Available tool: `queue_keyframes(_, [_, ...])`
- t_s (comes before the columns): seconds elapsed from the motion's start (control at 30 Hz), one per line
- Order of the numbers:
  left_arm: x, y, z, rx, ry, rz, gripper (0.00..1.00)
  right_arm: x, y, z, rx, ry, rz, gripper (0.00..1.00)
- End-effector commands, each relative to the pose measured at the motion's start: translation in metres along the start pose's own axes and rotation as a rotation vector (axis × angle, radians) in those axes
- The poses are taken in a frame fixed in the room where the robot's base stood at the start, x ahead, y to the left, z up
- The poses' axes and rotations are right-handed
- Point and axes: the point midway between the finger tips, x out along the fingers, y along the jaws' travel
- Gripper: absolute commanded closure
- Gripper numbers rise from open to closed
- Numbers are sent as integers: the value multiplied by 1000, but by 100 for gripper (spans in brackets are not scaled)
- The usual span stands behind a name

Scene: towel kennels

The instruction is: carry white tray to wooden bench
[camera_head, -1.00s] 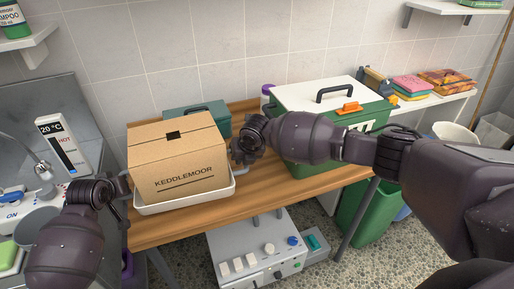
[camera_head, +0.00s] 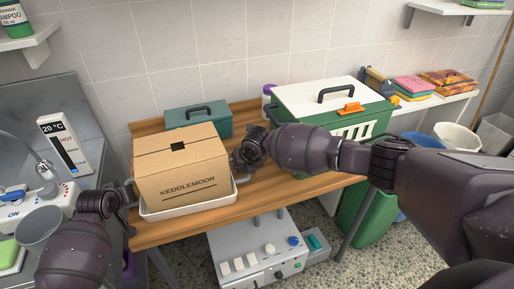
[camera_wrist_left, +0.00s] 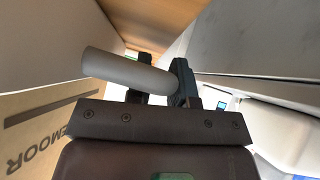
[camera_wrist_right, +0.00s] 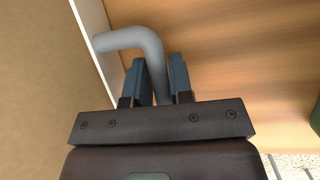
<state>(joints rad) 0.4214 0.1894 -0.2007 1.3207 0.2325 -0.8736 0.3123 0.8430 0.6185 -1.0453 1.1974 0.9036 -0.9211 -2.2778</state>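The white tray (camera_head: 205,205) is over the left part of the wooden bench (camera_head: 290,195); I cannot tell whether it touches the wood. A cardboard box (camera_head: 182,170) marked KEDDLEMOOR sits upright in it and hides most of its inside. My right gripper (camera_head: 240,160) is shut on the grey handle at the tray's right end; the handle shows between the fingers in the right wrist view (camera_wrist_right: 152,70). My left gripper (camera_head: 130,190) is at the left end, its fingers around the grey handle (camera_wrist_left: 125,70) in the left wrist view, apparently closed on it.
A teal case (camera_head: 200,120) stands behind the box. A green and white carrier (camera_head: 325,100) stands at the bench's right end. A steel sink counter (camera_head: 65,105) with a thermometer sign (camera_head: 60,145) is on the left. A grey machine (camera_head: 255,255) is under the bench.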

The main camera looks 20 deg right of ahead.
Motion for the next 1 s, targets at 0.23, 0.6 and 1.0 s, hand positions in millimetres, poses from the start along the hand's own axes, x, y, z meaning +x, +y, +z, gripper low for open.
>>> queue_keyframes(0.23, [0,0,-1,0,1,0,58,-1,0,0,0,-1,0,58])
queue_keyframes(0.6, [-1,0,-1,-1,1,1,58,-1,0,0,-1,-1,1,58])
queue_keyframes(1.0, [-36,0,-1,-1,3,1,58,-1,0,0,-1,-1,1,58])
